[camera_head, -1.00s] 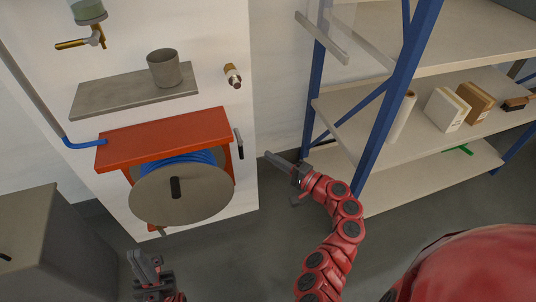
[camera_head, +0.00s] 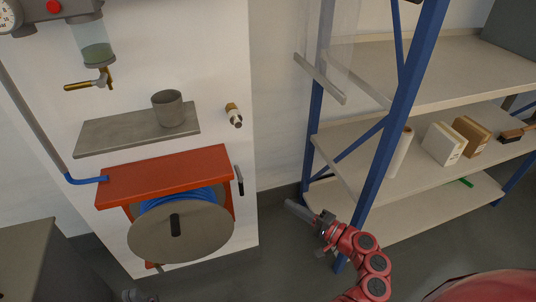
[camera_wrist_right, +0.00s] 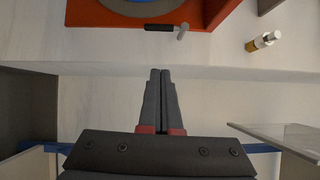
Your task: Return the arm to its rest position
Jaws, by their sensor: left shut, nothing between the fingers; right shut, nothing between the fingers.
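My right gripper (camera_head: 290,205) is at the end of the red right arm, in front of the gap between the white wall panel and the shelf rack. In the right wrist view its two dark fingers (camera_wrist_right: 160,74) lie together, shut and empty. My left gripper (camera_head: 138,296) shows only as a small dark tip at the bottom edge of the head view; most of it is out of the picture.
A blue-framed shelf rack (camera_head: 398,105) stands close to the right of my right arm. An orange hose reel stand (camera_head: 165,175) and a small shelf with a grey cup (camera_head: 168,108) are on the panel. A grey cabinet (camera_head: 25,262) is at lower left. Grey floor lies between.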

